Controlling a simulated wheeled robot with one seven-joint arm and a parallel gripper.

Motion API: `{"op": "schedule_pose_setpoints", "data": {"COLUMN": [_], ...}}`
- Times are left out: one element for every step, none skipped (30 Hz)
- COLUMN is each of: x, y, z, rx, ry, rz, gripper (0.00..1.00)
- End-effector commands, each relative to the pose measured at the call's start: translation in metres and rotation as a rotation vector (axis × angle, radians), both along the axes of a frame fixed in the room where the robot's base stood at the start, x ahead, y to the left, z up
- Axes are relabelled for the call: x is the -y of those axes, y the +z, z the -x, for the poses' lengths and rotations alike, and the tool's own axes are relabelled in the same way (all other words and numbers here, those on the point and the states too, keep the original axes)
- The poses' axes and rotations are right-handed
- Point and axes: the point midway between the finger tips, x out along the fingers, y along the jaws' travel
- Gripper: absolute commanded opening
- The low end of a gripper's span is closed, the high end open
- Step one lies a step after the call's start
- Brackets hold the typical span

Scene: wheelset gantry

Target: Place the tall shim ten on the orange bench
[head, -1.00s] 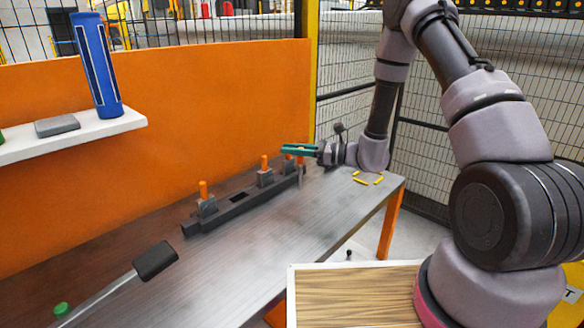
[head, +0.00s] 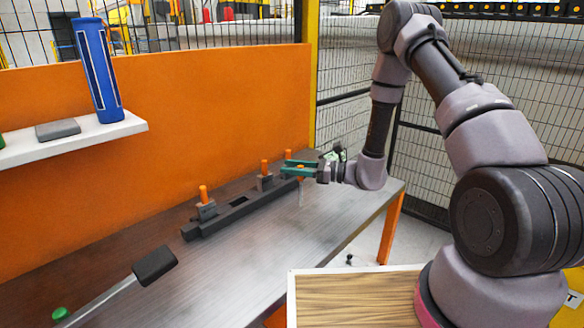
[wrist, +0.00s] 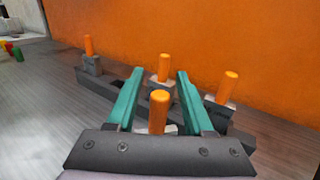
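My gripper (head: 298,166), with teal fingers, is above the right part of the bench (head: 250,250), beside the right end of a dark rack (head: 222,216). A tall shim with an orange handle (wrist: 159,108) is between the fingers; its pale body (head: 301,192) hangs below them in the head view. The wrist view shows the fingers on either side of it, their contact partly hidden by the palm. Other orange-handled shims stand in the rack: left (wrist: 89,45), middle (wrist: 165,67) and right (wrist: 229,88). A dark empty slot (head: 241,198) lies between left and middle.
An orange panel (head: 200,120) stands behind, with a white shelf (head: 130,127) holding a blue cylinder (head: 98,70). The bench middle is clear.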

Motion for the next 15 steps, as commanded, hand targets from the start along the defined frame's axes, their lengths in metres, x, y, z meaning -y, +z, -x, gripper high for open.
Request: {"op": "schedule_pose_setpoints", "data": {"x": [0.0, 0.0, 0.0, 0.0, 0.0, 0.002, 0.006, 0.01, 0.017, 0.022, 0.028, 0.037, 0.044, 0.05, 0.059], "y": [0.0, 0.0, 0.001, 0.002, 0.003, 0.004, 0.004, 0.004, 0.004, 0.004, 0.004, 0.004, 0.004, 0.004, 0.004], "z": [0.0, 0.0, 0.0, 0.0, 0.0, 0.0, 0.001, 0.001, 0.003, 0.004, 0.006, 0.008, 0.01, 0.011, 0.014], "rx": [0.0, 0.0, 0.0, 0.001, 0.001, 0.0, -0.001, 0.0, 0.0, 0.0, -0.001, -0.002, -0.002, -0.002, -0.001], "ry": [0.0, 0.0, 0.0, 0.0, 0.0, -0.001, -0.003, -0.004, -0.005, -0.006, -0.006, -0.007, -0.007, -0.007, -0.007], "rz": [0.0, 0.0, 0.0, 0.0, 0.0, 0.0, 0.001, 0.001, 0.001, 0.001, 0.0, -0.001, -0.001, -0.001, 0.0], "gripper": [0.52, 0.52, 0.52, 0.52, 0.52, 0.52, 0.52, 0.52, 0.52, 0.52, 0.52, 0.52, 0.52, 0.52, 0.52]}}
